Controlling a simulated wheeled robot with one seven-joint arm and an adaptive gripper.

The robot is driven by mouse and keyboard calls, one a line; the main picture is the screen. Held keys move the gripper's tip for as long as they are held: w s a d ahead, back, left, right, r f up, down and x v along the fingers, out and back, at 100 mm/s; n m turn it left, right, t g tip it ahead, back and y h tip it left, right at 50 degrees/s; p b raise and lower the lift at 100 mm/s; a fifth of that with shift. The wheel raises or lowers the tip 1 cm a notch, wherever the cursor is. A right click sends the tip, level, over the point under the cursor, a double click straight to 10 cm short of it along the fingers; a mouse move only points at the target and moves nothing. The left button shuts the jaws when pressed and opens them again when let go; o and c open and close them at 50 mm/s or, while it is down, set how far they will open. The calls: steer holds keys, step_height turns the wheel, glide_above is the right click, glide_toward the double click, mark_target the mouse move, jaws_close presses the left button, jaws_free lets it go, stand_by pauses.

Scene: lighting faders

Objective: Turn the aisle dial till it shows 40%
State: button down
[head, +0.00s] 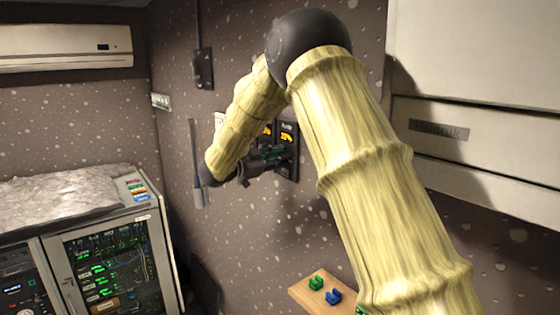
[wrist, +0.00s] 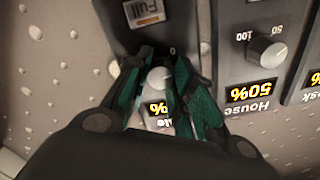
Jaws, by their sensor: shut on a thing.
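The aisle dial (wrist: 158,80) is a small grey round knob on a dark wall panel (wrist: 183,22). My gripper (wrist: 160,82) has its two green-lined fingers closed on the knob's sides. The wrist view is upside down, and the fingers cover part of the dial's label and its lit orange readout (wrist: 156,109); only the end of the name and a percent sign show. In the head view, my gripper (head: 284,155) is at the rightmost dark panel (head: 289,132), whose orange readout looks like the mid thirties, too small to be sure.
Beside it is the House dial (wrist: 261,49), reading 50%, with another panel (wrist: 312,85) partly in view. A wooden shelf (head: 301,291) with green and blue clips is below. An equipment rack (head: 112,265) stands left.

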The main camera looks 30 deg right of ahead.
steer(key=m+b, duration=0.5)
steer(key=b, duration=0.5)
steer(key=m+b, duration=0.5)
steer(key=b, duration=0.6)
steer(key=f+m+b, duration=0.1)
steer(key=m+b, duration=0.4)
steer(key=b, duration=0.5)
steer(key=shift+a+b, duration=0.1)
steer(key=shift+b, duration=0.3)
steer(key=shift+r+m, duration=0.1)
steer(key=shift+m, duration=0.2)
steer(key=c, duration=1.2)
jaws_free()
steer(key=shift+s, duration=0.1)
steer(key=shift+r, duration=0.15)
steer(key=shift+r, duration=0.1)
steer(key=a, duration=1.2)
steer(key=shift+s, duration=0.45)
